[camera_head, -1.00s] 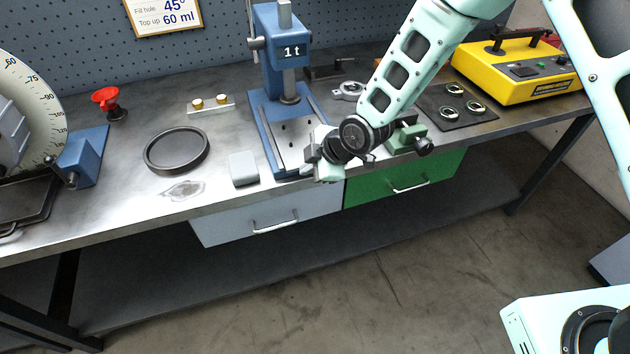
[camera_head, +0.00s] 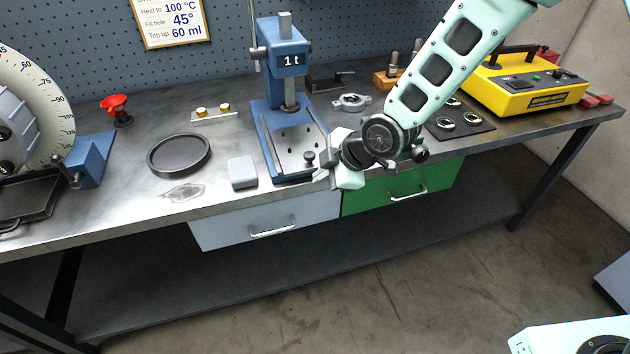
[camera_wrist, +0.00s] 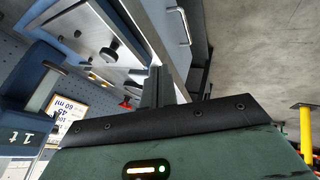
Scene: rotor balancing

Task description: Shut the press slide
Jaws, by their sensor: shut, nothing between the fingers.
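The blue press (camera_head: 287,60), marked "1 t", stands on the bench. Its flat silver slide (camera_head: 292,140), with small dark holes, lies in the blue base below the ram. A dark knob (camera_head: 309,157) stands up at the slide's front end. In the wrist view the slide (camera_wrist: 82,30) and knob (camera_wrist: 110,50) show at upper left, the press head (camera_wrist: 28,118) at far left. My gripper (camera_head: 324,175) is shut and empty, just right of and in front of the knob, by the bench's front edge. Its fingers (camera_wrist: 158,85) look apart from the knob.
A grey block (camera_head: 242,172) and a dark round tray (camera_head: 179,154) lie left of the press. A grey drawer (camera_head: 225,232) and a green drawer (camera_head: 430,185) hang under the bench. My arm hides part of the bench right of the press. The floor in front is clear.

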